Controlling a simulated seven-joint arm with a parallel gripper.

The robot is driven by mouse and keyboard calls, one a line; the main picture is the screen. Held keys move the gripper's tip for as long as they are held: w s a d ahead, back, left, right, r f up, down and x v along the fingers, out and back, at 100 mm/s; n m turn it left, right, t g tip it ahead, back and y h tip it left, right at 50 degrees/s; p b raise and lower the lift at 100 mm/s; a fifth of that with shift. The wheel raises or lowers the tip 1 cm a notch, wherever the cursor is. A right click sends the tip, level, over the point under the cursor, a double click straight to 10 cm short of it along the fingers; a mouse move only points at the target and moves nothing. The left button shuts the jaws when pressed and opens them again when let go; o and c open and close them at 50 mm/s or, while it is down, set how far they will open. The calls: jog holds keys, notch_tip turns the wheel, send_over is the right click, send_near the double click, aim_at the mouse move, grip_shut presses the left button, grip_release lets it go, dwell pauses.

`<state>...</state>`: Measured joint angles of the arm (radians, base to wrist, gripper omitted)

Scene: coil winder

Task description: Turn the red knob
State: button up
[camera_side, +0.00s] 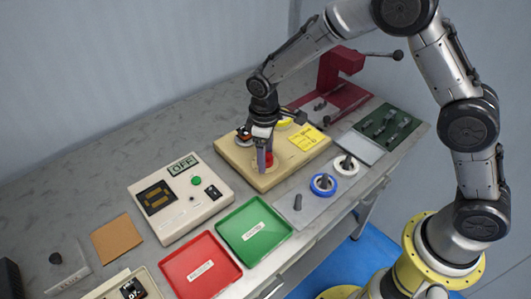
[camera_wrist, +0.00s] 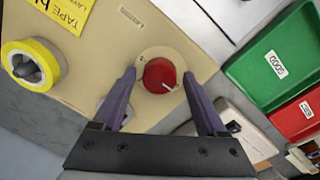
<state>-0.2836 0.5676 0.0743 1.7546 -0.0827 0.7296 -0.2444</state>
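The red knob (camera_wrist: 159,76) sits on a round pale plate on the tan board (camera_wrist: 120,40). It has a white pointer line that points to the lower right in the wrist view. My gripper (camera_wrist: 160,75) is open, with one finger on each side of the knob and a small gap showing on both sides. In the side view, my gripper (camera_side: 264,162) points down at the board, and a finger partly hides the red knob (camera_side: 269,159). I cannot tell how far down the fingertips reach beside the knob.
A yellow tape roll (camera_wrist: 31,64) and a yellow label (camera_side: 306,138) are on the board. A control box (camera_side: 181,198) with a green button stands left. Green (camera_side: 254,262) and red (camera_side: 201,293) trays lie in front. Blue and white spools (camera_side: 323,193) stand to the right.

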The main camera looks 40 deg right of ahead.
grip_shut()
jog(key=shift+m, duration=0.3)
jog(key=m, duration=0.5)
jog(key=shift+r+m, duration=0.1)
jog(key=shift+m, duration=0.2)
jog(key=m, duration=0.5)
jog(key=shift+w+m+g, duration=0.15)
jog(key=shift+m+g, duration=0.15)
dwell(0.4)
jog(key=shift+o, duration=1.1)
grip_release()
